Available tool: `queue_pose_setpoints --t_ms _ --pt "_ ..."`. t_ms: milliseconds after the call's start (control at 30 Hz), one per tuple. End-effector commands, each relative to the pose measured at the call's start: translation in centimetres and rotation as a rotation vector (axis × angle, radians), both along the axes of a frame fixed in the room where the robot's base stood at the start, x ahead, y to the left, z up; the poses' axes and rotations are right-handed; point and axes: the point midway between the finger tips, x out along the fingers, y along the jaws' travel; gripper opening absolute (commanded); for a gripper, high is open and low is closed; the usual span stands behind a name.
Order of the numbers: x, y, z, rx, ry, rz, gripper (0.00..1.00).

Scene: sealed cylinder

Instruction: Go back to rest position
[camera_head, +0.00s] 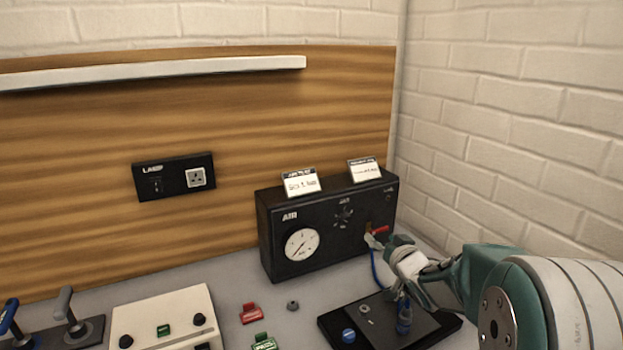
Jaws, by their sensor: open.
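My arm reaches in from the right, and its end with my gripper (388,244) is at the right front of the black air box (281,253), close to a red lever (379,231). My gripper is open; its fingers are small here, and I cannot tell whether they touch the lever. A blue cylinder (404,318) stands on a black board (338,325) below my wrist, partly behind my arm. A blue hose (375,268) runs down from the box toward the board.
A white control box (180,303), grey-handled lever (66,303), red block (250,313), green block (264,341) and dark nut (293,305) are on the bench. A shelf (160,70) crosses the wooden back panel. A brick wall (520,130) stands close on the right.

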Motion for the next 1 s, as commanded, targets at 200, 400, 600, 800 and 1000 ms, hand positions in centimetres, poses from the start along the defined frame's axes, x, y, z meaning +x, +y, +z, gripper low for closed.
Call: queue_pose_setpoints --t_ms 200,400,600,800,1000 --pt "-4.2 -0.4 2.8 -0.116 0.122 -0.147 0.79" --pt "-9.5 -0.4 3.9 -0.188 0.270 -0.240 0.79" --pt "-16.0 0.3 4.0 -0.232 0.439 -0.278 0.79" --pt "-23.1 1.8 3.0 -0.257 0.621 -0.253 0.79" --pt "-30.6 3.9 1.5 -0.270 0.798 -0.165 0.79"
